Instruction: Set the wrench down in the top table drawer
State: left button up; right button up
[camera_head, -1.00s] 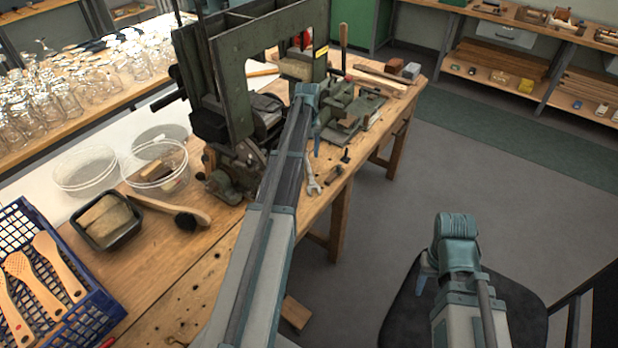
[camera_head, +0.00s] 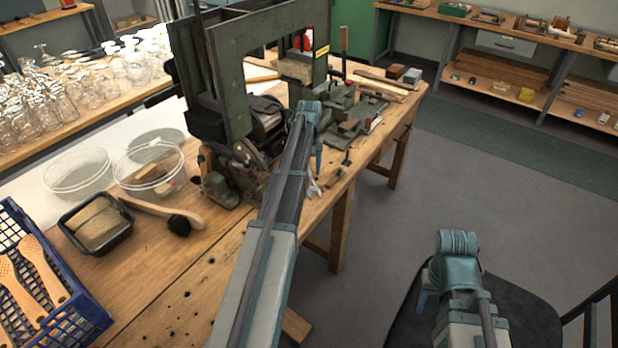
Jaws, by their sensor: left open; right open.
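The wrench (camera_head: 313,188) is a small grey metal tool on the wooden workbench (camera_head: 205,275), near its right edge and partly hidden by my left arm. My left gripper (camera_head: 318,165) points down just above the wrench's near end; it is open, and I cannot tell whether it touches the wrench. My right gripper (camera_head: 422,300) is open and empty, low at the right, off the bench and above the dark floor mat.
A large green machine (camera_head: 222,75) stands on the bench, left of my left gripper. A brush (camera_head: 180,224), a black tray (camera_head: 128,240), clear tubs (camera_head: 80,176) and a blue crate (camera_head: 90,318) lie further left.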

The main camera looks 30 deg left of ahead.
pick_arm(q)
grip_shut()
dwell(1.4)
